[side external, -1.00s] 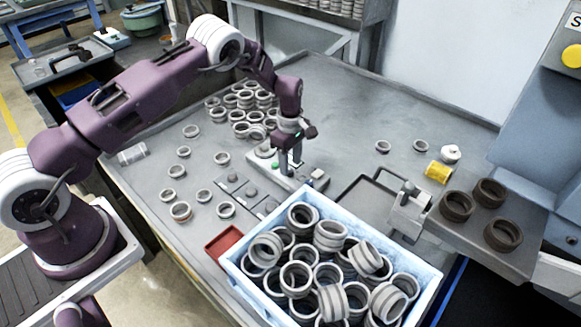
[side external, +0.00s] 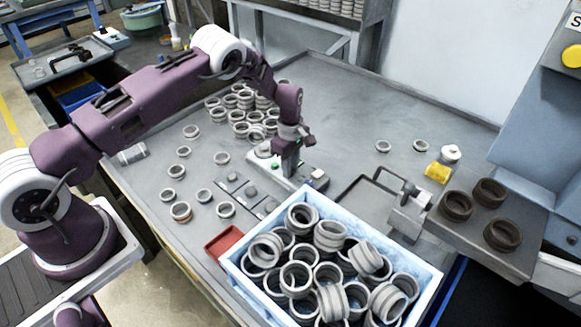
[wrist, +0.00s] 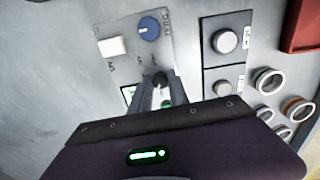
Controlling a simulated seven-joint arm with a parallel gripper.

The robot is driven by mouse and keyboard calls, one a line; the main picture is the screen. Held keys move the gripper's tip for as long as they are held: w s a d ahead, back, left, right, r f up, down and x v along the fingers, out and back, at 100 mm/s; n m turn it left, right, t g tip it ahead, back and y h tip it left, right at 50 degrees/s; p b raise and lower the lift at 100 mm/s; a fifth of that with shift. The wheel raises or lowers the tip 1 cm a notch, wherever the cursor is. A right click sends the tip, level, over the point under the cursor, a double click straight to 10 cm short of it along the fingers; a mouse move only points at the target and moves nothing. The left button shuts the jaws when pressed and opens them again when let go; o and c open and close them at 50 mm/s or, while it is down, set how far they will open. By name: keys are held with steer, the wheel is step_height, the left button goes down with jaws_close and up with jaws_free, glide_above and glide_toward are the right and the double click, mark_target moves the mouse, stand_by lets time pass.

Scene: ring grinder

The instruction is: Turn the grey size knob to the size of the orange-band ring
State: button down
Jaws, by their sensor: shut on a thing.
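My gripper (side external: 288,172) points down at the control panel on the table. In the wrist view its fingers (wrist: 157,84) are shut on a small dark-grey knob (wrist: 160,80), mostly hidden between them; its pointer and scale cannot be read. The control panel (wrist: 126,70) also bears a blue knob (wrist: 149,28) and a pale square block (wrist: 113,46). A green button (wrist: 167,104) shows partly behind the fingers. The orange-band ring (side external: 181,211) lies on the table left of the panel, and also shows in the wrist view (wrist: 297,107).
A blue-white crate (side external: 235,275) full of grey rings stands in front. A red tray (side external: 223,243) lies beside it. Loose rings lie at left, with stacked rings (side external: 240,105) behind. Plates with round grey pieces (wrist: 225,40) sit close by. The table's back middle is clear.

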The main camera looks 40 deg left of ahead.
steer(key=m, duration=1.8)
steer(key=shift+a+m, duration=0.15)
steer(key=shift+m, duration=0.25)
steer(key=m, duration=0.4)
steer(key=shift+r+m, duration=0.1)
steer(key=shift+m, duration=0.2)
steer(key=c, duration=1.3)
jaws_free()
steer(key=shift+o, duration=0.2)
